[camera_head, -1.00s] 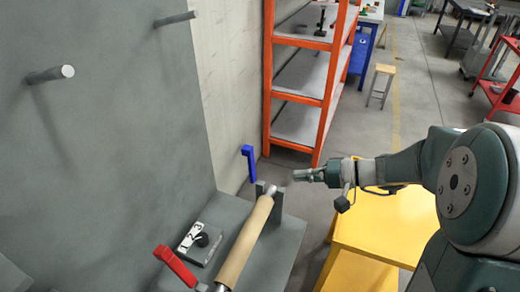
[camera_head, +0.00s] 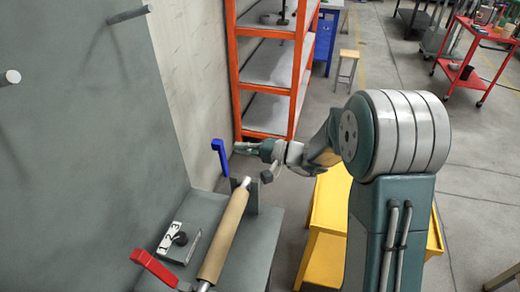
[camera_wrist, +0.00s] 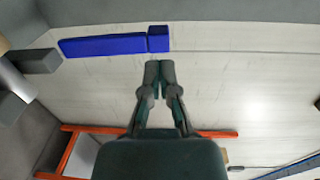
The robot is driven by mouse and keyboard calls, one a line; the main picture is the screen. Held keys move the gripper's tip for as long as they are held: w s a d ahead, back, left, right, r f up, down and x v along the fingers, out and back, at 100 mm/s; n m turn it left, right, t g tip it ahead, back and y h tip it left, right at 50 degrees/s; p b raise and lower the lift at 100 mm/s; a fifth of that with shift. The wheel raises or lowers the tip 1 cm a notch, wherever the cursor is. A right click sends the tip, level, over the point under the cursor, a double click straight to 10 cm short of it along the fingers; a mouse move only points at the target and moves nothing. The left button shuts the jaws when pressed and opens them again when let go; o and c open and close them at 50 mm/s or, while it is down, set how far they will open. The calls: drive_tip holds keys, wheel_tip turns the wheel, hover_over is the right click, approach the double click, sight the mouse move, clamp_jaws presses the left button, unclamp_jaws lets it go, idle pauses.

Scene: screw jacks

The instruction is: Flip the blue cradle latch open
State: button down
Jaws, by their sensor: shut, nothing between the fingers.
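The blue cradle latch (camera_head: 220,157) stands upright at the far end of the grey bench, with a short bent tip at its top. In the wrist view the blue latch (camera_wrist: 105,46) lies across the upper left, with its short end block just above my fingertips. My gripper (camera_head: 238,147) is shut and empty, just right of the latch's upper part. In the wrist view my gripper (camera_wrist: 159,66) points at the latch's end, with a small gap seen between them. Whether they touch cannot be told from the head view.
A wooden roller (camera_head: 224,236) lies in the cradle beside a red latch (camera_head: 154,267) and a numbered dial box (camera_head: 180,241). A grey upright panel (camera_head: 90,120) stands at left. An orange shelf (camera_head: 270,80) and a yellow stand (camera_head: 325,225) are near my arm.

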sight(222, 144)
drive_tip(key=shift+x, duration=1.75)
drive_tip(key=shift+w+a+r+g+h, duration=0.1)
drive_tip(key=shift+w+a+g+h, duration=0.1)
drive_tip(key=shift+a+h, duration=0.35)
drive_tip(key=shift+w+a+g+h, duration=0.1)
drive_tip(key=shift+w+a+h, duration=0.05)
drive_tip(key=shift+a+h, duration=0.35)
drive_tip(key=shift+w+a, duration=0.25)
drive_tip(key=shift+a, duration=0.4)
drive_tip(key=shift+d, duration=0.15)
